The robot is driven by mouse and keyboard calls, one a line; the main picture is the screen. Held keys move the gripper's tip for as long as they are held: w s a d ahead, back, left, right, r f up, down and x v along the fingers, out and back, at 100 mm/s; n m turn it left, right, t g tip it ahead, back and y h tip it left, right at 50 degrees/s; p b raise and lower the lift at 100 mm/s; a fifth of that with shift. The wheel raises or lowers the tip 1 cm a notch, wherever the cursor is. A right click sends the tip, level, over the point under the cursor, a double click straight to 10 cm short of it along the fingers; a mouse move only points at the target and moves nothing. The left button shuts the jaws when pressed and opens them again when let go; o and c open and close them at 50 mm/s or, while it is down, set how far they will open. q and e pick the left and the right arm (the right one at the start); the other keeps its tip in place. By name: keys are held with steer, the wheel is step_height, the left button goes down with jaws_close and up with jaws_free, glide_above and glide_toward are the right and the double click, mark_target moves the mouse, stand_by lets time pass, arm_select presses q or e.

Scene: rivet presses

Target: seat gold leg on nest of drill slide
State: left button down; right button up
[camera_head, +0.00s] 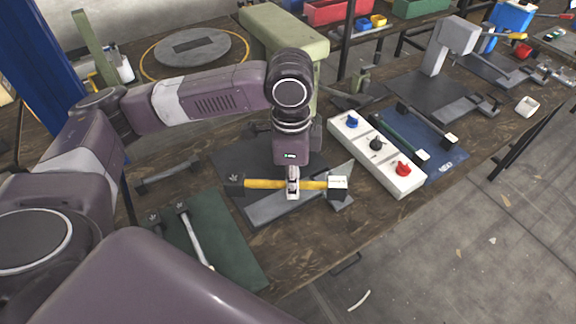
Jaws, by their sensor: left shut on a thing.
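The gold leg (262,184) is a yellow bar with a dark block at its left end and a white-faced block at its right end. My left gripper (292,190) points down and is shut on its middle. The leg lies level across the view, above or on the grey drill slide (280,211) at the foot of the pale green machine (285,40). I cannot tell whether the leg touches the slide. The nest is largely hidden under the leg and gripper. My right gripper is not in view.
A white box (352,137) with blue, black and red knobs stands right of the slide. A blue mat (440,150) holds a dark green leg (395,136). A green mat (240,262) at front left holds a silver leg (194,236). Another press (450,45) stands at back right.

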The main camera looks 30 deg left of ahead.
arm_select(q)
steer(key=m, duration=0.1)
steer(key=w+m+p, duration=0.1)
steer(key=shift+a+r+m, duration=0.15)
steer(key=shift+m, duration=0.25)
steer(key=w+a+f+m+p, duration=0.2)
steer(key=w+f+m, duration=0.1)
steer(key=m, duration=1)
steer(key=w+a+f+m+p, duration=0.3)
steer(key=f+m, duration=0.1)
steer(key=m, duration=0.9)
steer(key=shift+w+f, duration=0.15)
steer(key=shift+w, duration=0.1)
